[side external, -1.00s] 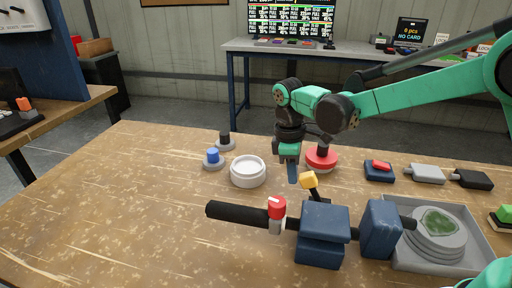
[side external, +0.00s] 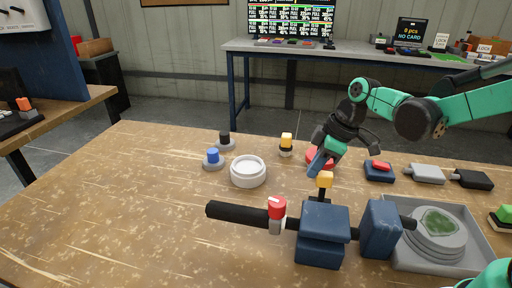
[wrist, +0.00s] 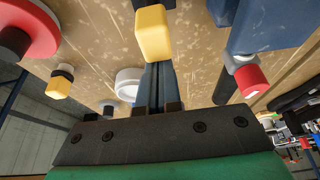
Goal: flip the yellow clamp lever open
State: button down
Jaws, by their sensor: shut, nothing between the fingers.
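The yellow clamp lever's knob (side external: 325,179) sits on a dark stem that rises nearly upright from the blue clamp body (side external: 322,222). The knob also shows large at the top centre of the wrist view (wrist: 153,34). My gripper (side external: 316,165) is shut and empty, tilted, with its fingertips beside the knob on its upper left in the side view. In the wrist view the closed fingers (wrist: 157,88) point at the knob, whose lower end overlaps their tips. I cannot tell whether they touch.
A black bar with a red-capped collar (side external: 277,208) runs left from the clamp. A white round dish (side external: 248,171), blue (side external: 213,156) and yellow (side external: 286,142) knobs and a red disc (side external: 314,158) stand behind. A grey tray (side external: 478,235) is at right. The table's left is clear.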

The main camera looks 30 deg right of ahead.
jog(key=s+d+t+y, duration=0.2)
jog(key=shift+s+d+r+t+y, duration=0.1)
jog(key=shift+t+y, duration=0.2)
jog(key=shift+r, duration=0.8)
jog(key=w+a+r, duration=0.2)
jog(key=w+a, duration=0.1)
notch_tip(320, 180, up, 7)
send_over(323, 173)
jog(key=s+d, duration=0.4)
jog(key=shift+w+a+f, duration=0.1)
jog(key=shift+w+f, duration=0.05)
jog(key=shift+w, duration=0.05)
